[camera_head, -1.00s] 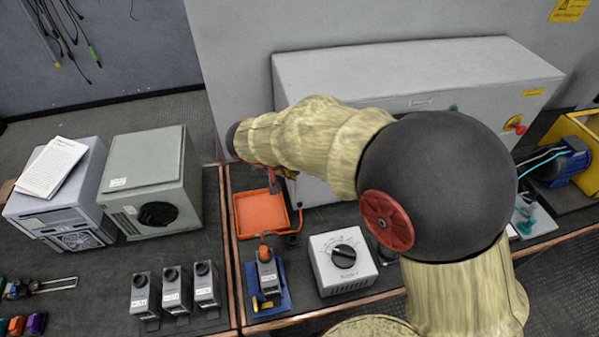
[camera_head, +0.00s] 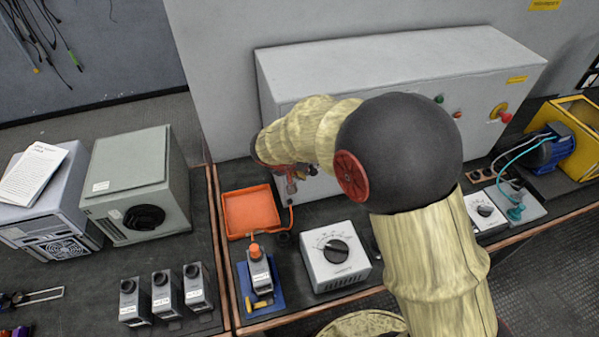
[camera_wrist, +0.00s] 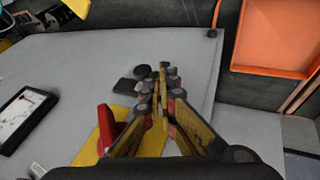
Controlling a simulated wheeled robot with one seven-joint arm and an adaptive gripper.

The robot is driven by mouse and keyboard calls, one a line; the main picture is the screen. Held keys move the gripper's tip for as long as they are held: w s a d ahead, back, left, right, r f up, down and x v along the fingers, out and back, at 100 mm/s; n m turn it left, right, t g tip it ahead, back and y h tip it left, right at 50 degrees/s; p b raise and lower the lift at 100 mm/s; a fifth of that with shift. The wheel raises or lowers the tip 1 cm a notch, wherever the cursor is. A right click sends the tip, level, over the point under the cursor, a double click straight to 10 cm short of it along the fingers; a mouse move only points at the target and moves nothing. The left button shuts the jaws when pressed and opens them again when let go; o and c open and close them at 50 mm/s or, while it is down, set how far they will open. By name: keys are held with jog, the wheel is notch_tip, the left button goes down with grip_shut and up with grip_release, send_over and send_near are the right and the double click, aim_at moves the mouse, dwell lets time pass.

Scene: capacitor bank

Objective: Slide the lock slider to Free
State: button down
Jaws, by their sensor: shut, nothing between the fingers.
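My gripper (camera_head: 291,183) is at the left part of the grey cabinet's (camera_head: 400,75) front, right of the orange tray. In the wrist view my gripper (camera_wrist: 163,72) has its fingers together and empty, over the grey cabinet face (camera_wrist: 65,60). Near the fingertips are a dark round part (camera_wrist: 140,72) and a dark flat part (camera_wrist: 125,87); I cannot tell whether either is the lock slider. A red handle (camera_wrist: 106,125) and a yellow plate (camera_wrist: 92,150) lie beside the fingers, partly hidden by them. No slider or Free marking is legible. My arm hides part of the cabinet front in the head view.
The orange tray (camera_head: 250,210) lies left of my gripper. A grey dial box (camera_head: 335,257) and a device on a blue base (camera_head: 261,277) stand in front. A red knob (camera_head: 502,114) is at the cabinet's right.

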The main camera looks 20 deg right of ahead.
aim_at(315, 170)
jog(key=shift+d+b, duration=0.7)
jog(key=shift+d, duration=1.15)
jog(key=shift+a, duration=0.15)
